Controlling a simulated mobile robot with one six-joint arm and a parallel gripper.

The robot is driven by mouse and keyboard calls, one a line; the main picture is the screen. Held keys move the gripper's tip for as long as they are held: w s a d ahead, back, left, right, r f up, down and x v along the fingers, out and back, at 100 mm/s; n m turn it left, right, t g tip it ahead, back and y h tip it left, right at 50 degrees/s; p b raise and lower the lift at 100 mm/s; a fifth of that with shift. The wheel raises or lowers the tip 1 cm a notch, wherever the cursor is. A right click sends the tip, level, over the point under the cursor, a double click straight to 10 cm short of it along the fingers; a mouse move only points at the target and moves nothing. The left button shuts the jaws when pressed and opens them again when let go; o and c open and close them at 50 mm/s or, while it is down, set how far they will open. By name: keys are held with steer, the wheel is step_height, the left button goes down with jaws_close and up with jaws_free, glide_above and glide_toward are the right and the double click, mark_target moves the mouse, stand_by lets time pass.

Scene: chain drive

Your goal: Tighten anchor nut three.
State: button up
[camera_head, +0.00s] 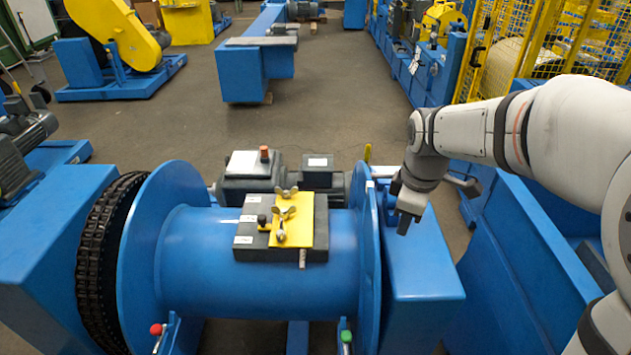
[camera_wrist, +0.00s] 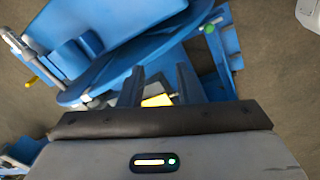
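Several wing nuts sit on a yellow plate (camera_head: 303,236) on a dark grey block (camera_head: 320,215) on top of the blue drum (camera_head: 200,255). One wing nut (camera_head: 286,193) is at the back, one (camera_head: 284,212) in the middle, and one (camera_head: 281,234) nearer the front looks turned another way. Small white labels (camera_head: 243,240) lie along the block's left side; I cannot read which is three. My gripper (camera_head: 405,226) points down right of the drum's right flange, apart from the nuts. In the wrist view its fingers (camera_wrist: 157,78) are spread and hold nothing visible.
The drum's right flange (camera_head: 368,225) stands between my gripper and the block. A motor (camera_head: 325,181) is behind the drum. A red-knobbed lever (camera_head: 156,330) and a green-knobbed lever (camera_head: 346,337) are in front. A chain (camera_head: 95,260) is at the left.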

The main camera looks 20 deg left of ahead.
steer(key=w+a+f+n+p, duration=0.1)
steer(key=w+a+n, duration=0.2)
steer(key=a+n, duration=0.3)
steer(key=w+a+f+n+p, duration=0.2)
steer(key=w+a+n, duration=0.15)
steer(key=a, duration=0.45)
steer(key=n+g+p, duration=0.1)
steer(key=n+p, duration=0.2)
steer(key=n, duration=1)
glide_above(280, 228)
step_height(280, 228, down, 8)
steer(key=shift+d+f, duration=0.15)
steer(key=shift+f, duration=0.4)
step_height(280, 228, down, 7)
steer(key=shift+f+p, duration=0.15)
steer(key=shift+p, duration=0.55)
